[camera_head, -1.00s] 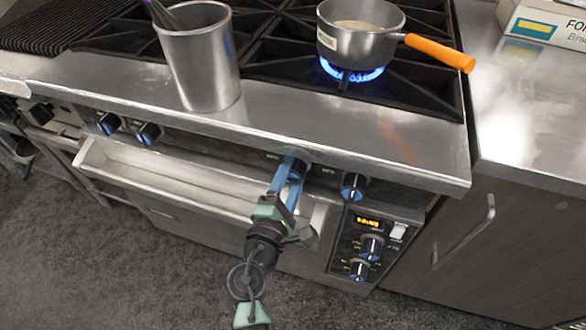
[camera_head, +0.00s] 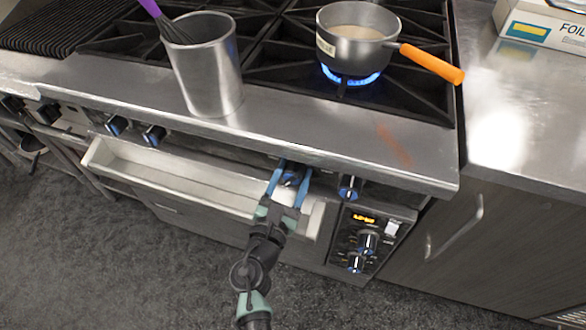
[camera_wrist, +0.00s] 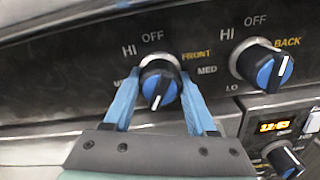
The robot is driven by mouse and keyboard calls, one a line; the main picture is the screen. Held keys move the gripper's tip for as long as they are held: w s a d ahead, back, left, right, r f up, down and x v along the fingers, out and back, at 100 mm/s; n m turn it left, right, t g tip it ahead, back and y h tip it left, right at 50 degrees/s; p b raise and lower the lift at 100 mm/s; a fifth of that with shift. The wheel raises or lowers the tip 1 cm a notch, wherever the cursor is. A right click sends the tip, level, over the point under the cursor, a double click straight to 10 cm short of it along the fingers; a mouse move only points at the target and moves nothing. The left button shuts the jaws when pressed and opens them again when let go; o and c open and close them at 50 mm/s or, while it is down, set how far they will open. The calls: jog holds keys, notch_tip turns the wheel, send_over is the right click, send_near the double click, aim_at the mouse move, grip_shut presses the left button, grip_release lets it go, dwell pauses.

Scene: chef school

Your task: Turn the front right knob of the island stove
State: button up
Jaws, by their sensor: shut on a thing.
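The front right knob, black and blue with a FRONT label beside it, shows in the wrist view (camera_wrist: 158,84). Its white line points down and slightly left. In the head view it (camera_head: 291,178) sits under the stove's front edge. My gripper (camera_wrist: 157,78) is shut on this knob, one blue finger on each side; it also shows in the head view (camera_head: 294,169). The island stove (camera_head: 330,160) has a lit blue flame (camera_head: 350,77) under a saucepan (camera_head: 357,46) with an orange handle.
The knob labelled BACK (camera_head: 349,187) is close to the right of my gripper. A drawer-like tray (camera_head: 160,183) sticks out below and left of it. A metal container (camera_head: 207,72) with a whisk stands near the stove's front edge. Below right is a panel with a lit display (camera_head: 363,218).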

jog(key=shift+n+p, duration=0.3)
jog(key=shift+n, duration=0.6)
jog(key=shift+f, duration=0.1)
jog(key=o, duration=1.4)
jog(key=shift+c, duration=0.2)
jog(key=shift+s, duration=0.1)
jog(key=v, duration=1.2)
jog(key=shift+s+p, duration=0.4)
jog(key=shift+a, duration=0.15)
